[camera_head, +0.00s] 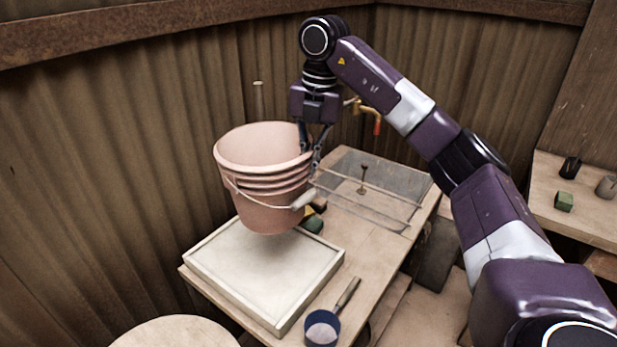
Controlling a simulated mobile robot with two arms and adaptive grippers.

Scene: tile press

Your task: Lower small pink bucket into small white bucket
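A pink bucket (262,180) hangs upright in the air above a white square tray-like board on the table. Its wire handle with a pale grip lies down along its side. My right gripper (312,158) is at the bucket's right rim, with its fingers on either side of the wall, and appears shut on it. I see no white bucket in this view. My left gripper is not in view.
The white framed board (262,270) covers the table's near left part. A blue-rimmed cup with a handle (322,328) sits at the front edge. A clear panel (375,185) lies at the back. A round top (175,335) stands at lower left, and corrugated walls close behind.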

